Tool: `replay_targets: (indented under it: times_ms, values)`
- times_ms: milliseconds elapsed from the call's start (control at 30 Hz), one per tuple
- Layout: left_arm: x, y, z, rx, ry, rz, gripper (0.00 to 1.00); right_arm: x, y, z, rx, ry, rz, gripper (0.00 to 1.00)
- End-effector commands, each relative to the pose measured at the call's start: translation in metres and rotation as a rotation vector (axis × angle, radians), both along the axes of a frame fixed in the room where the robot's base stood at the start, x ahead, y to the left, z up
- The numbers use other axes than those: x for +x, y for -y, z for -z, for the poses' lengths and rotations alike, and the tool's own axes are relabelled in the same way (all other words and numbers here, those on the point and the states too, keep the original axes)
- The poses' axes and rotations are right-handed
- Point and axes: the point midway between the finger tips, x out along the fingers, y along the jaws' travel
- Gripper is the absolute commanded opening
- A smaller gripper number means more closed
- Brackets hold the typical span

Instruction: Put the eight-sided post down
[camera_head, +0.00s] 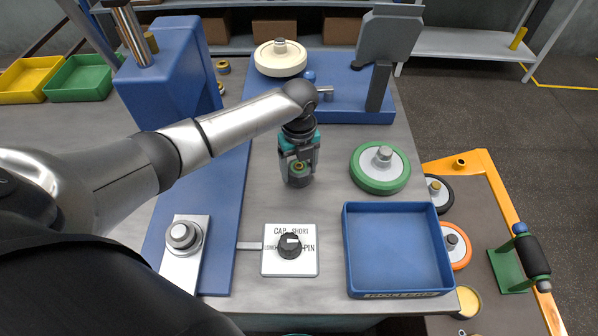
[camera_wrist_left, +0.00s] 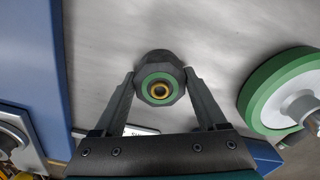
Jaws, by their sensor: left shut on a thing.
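My left gripper (camera_head: 299,163) is over the grey bench, shut on the eight-sided post (camera_head: 299,181). The post is dark grey with a green ring and a brass-coloured centre on its end. In the left wrist view the post (camera_wrist_left: 160,99) sits between the two fingertips (camera_wrist_left: 160,78), its ringed end facing the camera. Bench surface shows around it. I cannot tell whether its far end touches the bench. My right gripper is not in view.
A green-rimmed wheel (camera_head: 365,178) lies right of the post. A blue tray (camera_head: 398,292) and a white dial plate (camera_head: 290,268) are nearer. A blue base plate (camera_head: 215,240) runs along the left. Bare bench (camera_head: 265,205) surrounds the post.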

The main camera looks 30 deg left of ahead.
Motion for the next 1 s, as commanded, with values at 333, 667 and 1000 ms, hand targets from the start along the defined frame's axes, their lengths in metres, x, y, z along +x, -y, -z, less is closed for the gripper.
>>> replay_targets:
  times_ms: [333, 667, 1000]
  values:
    - [0.0014, 0.0003, 0.0007, -0.001, 0.004, 0.0, 0.0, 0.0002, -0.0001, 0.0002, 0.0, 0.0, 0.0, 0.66]
    - [0.0001, 0.0002, 0.0022, 0.0, 0.0, 0.0, 1.0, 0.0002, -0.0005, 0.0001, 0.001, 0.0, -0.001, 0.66]
    - [0.0002, -0.0001, -0.0038, 0.0, 0.0, 0.0, 1.0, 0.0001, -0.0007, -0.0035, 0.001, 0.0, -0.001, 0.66]
